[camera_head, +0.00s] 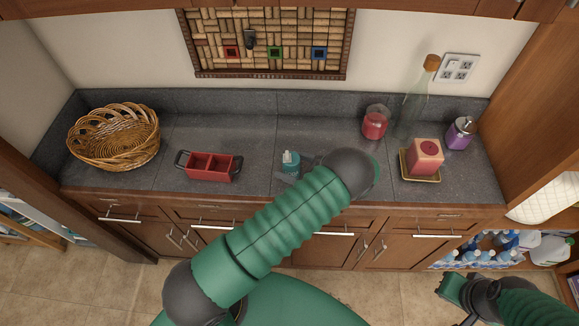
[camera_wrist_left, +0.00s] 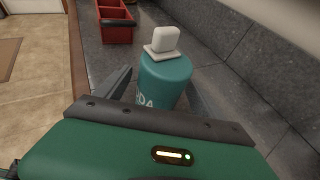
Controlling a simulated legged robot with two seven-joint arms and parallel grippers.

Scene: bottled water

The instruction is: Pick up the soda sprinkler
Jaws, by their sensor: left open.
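The soda sprinkler (camera_head: 290,158) is a small teal bottle with a pale top, upright on the grey counter near its middle. In the left wrist view the soda sprinkler (camera_wrist_left: 166,80) is close in front, with a white cap and part of a white label. My left gripper (camera_head: 296,170) is open at the bottle, low near the counter. One dark finger shows on the left side of the bottle in the wrist view; the other is mostly hidden, and I cannot tell whether either touches. My right gripper (camera_head: 455,290) is low at the right, away from the counter; its jaw state is unclear.
A red divided caddy (camera_head: 209,166) and a wicker basket (camera_head: 114,137) stand to the left. A red jar (camera_head: 375,123), a glass bottle (camera_head: 413,105), a red candle (camera_head: 426,157) and a purple dispenser (camera_head: 460,133) stand right. The counter (camera_head: 260,130) is clear behind the sprinkler.

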